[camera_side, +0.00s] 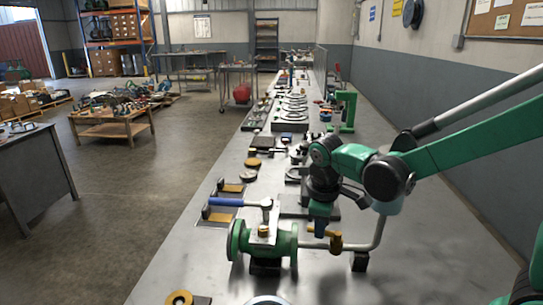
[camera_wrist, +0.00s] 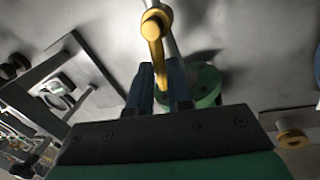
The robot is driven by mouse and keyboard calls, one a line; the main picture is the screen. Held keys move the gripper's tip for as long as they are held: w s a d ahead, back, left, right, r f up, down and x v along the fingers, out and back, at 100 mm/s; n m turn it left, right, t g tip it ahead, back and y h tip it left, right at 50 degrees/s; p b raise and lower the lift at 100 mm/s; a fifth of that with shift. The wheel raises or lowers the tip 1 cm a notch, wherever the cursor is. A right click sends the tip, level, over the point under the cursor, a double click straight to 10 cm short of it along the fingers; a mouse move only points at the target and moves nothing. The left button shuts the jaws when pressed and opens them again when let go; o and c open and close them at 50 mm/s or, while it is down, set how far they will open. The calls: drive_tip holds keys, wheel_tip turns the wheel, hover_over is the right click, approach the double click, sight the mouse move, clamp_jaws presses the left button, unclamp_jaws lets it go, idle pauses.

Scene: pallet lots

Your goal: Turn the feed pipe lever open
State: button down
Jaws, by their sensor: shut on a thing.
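A small yellow valve (camera_side: 336,243) sits on a grey metal feed pipe (camera_side: 378,232), which runs right from a green flanged valve body (camera_side: 264,244) and bends upward. The yellow lever (camera_side: 316,234) points left from the small valve, roughly along the pipe. My gripper (camera_side: 320,228) reaches down to this lever from above. In the wrist view, the yellow lever (camera_wrist: 159,60) runs between the two dark blue fingers of my gripper (camera_wrist: 161,84), which are closed around it. The lever's free end is partly hidden by the fingers. A blue-handled lever (camera_side: 227,202) tops the green body, apart from my gripper.
The parts stand on a long metal bench (camera_side: 190,270). Yellow-and-black brackets (camera_side: 222,213) lie left of the green body. A yellow ring (camera_side: 179,298) lies at the front. Several tools and parts crowd the bench behind. The bench right of the pipe is mostly clear.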

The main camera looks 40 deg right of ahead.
drive_tip(key=shift+s+a+n, duration=0.2)
drive_tip(key=shift+a+n, duration=0.05)
drive_tip(key=shift+n, duration=0.85)
drive_tip(key=c, duration=0.8)
unclamp_jaws()
drive_tip(key=shift+r, duration=0.15)
drive_tip(key=r, duration=0.5)
drive_tip(key=shift+s+a+r, duration=0.15)
drive_tip(key=shift+s+a, duration=0.25)
drive_tip(key=shift+t, duration=0.3)
